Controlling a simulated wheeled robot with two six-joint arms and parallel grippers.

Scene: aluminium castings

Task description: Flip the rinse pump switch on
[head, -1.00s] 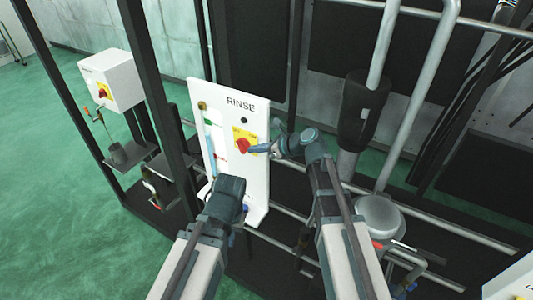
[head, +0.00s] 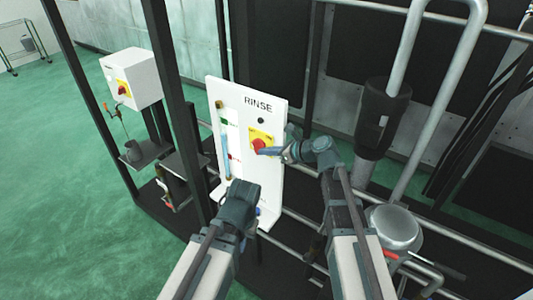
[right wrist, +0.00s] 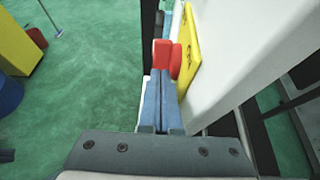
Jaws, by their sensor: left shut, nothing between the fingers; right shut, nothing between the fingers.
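The rinse switch is a red knob (head: 260,145) on a yellow plate (head: 267,134), mounted on the white panel (head: 275,190) marked RINSE. My right gripper (head: 266,151) is shut and empty, with its blue fingertips at the knob's lower right. In the right wrist view the shut fingers (right wrist: 164,95) reach up to the red knob (right wrist: 167,58), beside the yellow plate (right wrist: 189,38). I cannot tell whether they touch it. My left gripper (head: 243,195) is shut, in front of the lower panel; its fingertips are mostly hidden.
A white box (head: 133,78) with another red knob on yellow stands to the left on the dark frame (head: 180,100). Grey pipes (head: 405,70) and a round metal vessel (head: 393,228) are on the right. Green floor is open at left.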

